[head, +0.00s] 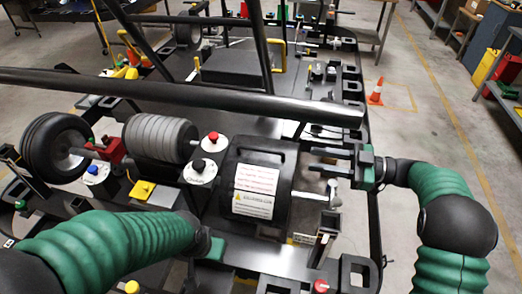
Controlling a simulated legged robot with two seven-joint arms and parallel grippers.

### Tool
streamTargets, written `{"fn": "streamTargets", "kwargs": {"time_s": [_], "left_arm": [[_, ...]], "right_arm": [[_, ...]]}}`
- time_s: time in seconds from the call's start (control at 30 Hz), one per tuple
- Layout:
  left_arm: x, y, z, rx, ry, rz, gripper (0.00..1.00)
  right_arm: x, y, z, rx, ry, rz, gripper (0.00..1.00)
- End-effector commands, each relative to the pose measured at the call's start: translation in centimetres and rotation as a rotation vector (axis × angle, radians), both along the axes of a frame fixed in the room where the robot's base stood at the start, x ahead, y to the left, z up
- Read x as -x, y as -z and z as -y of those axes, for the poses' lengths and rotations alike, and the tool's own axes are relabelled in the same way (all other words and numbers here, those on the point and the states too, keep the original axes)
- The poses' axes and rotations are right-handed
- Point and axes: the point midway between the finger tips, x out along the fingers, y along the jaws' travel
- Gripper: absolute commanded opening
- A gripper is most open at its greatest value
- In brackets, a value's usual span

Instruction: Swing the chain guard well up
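The chain guard (278,160) is a black rounded cover right of centre in the head view. A white warning label with red text is on its near face. It sits low over the kart stand's deck. My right gripper (314,161) comes in from the right, its two dark fingers apart with a visible gap. Their tips are beside the guard's upper right edge; I cannot tell whether they touch it, and nothing shows between them. My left arm reaches in from the lower left and ends left of the guard. Its fingers are hidden or too unclear to read.
A thick black bar (180,96) crosses above the guard. A grey ribbed roller (158,138) and a black tyre (55,147) are at left. A red button (213,136) and a black knob (199,164) are by the guard. An orange cone (376,93) stands on open floor.

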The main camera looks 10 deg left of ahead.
Motion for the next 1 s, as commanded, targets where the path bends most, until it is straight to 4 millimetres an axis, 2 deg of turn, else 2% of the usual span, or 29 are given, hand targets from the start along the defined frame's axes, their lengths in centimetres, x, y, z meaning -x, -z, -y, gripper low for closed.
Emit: {"fn": "streamTargets", "kwargs": {"time_s": [0.4,0.53,0.7,0.97,1.0], "left_arm": [[0.0,-1.5,0.0,0.0,0.0,0.0,0.0],[0.0,-1.8,0.0,0.0,0.0,0.0,0.0],[0.0,-2.0,0.0,0.0,0.0,0.0,0.0],[0.0,-2.0,0.0,0.0,0.0,0.0,0.0],[0.0,-2.0,0.0,0.0,0.0,0.0,0.0]], "right_arm": [[-0.3,-0.3,-10.7,-0.003,-0.003,0.002,0.33],[-0.4,-0.3,-13.4,-0.002,0.0,0.004,0.33],[-0.5,-0.2,-15.3,-0.002,0.002,0.003,0.33],[-0.6,-0.2,-15.6,-0.002,0.003,0.003,0.33],[-0.6,-0.2,-15.5,-0.002,0.003,0.003,0.3]]}}
